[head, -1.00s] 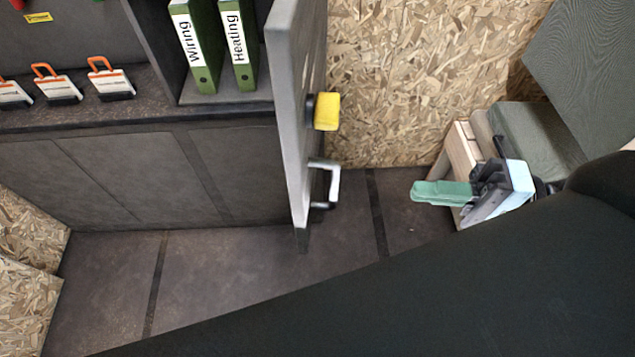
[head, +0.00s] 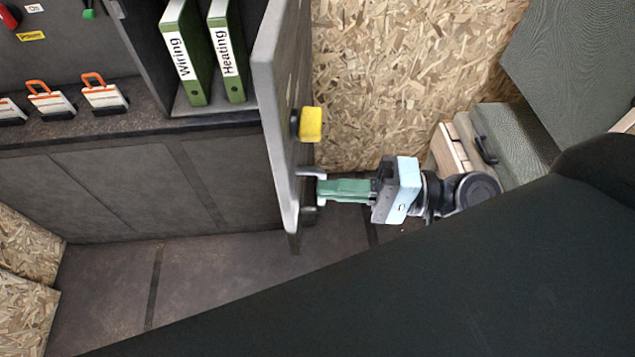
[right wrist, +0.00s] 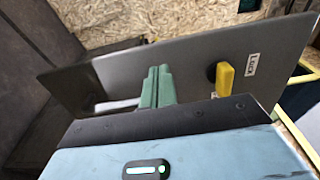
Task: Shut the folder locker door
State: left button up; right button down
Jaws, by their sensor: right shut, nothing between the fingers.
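The folder locker door (head: 270,110) is a grey panel standing open, out from the locker's right side. Its outer face carries a yellow knob (head: 311,124) and, lower down, a pale bar handle (head: 310,173). My right gripper (head: 322,190) is shut and empty, with its green fingertips at the handle; I cannot tell if they touch it. In the right wrist view the green fingers (right wrist: 157,87) point at the door (right wrist: 190,62), between the handle (right wrist: 117,105) and the yellow knob (right wrist: 224,79). My left gripper is not in view.
Inside the locker stand two green folders, Wiring (head: 186,58) and Heating (head: 227,55). A chipboard wall (head: 390,60) is behind. Grey-green cases (head: 510,135) stand at the right.

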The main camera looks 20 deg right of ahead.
aim_at(293, 188)
jog(key=shift+p+x, duration=0.3)
jog(key=shift+x, duration=1.35)
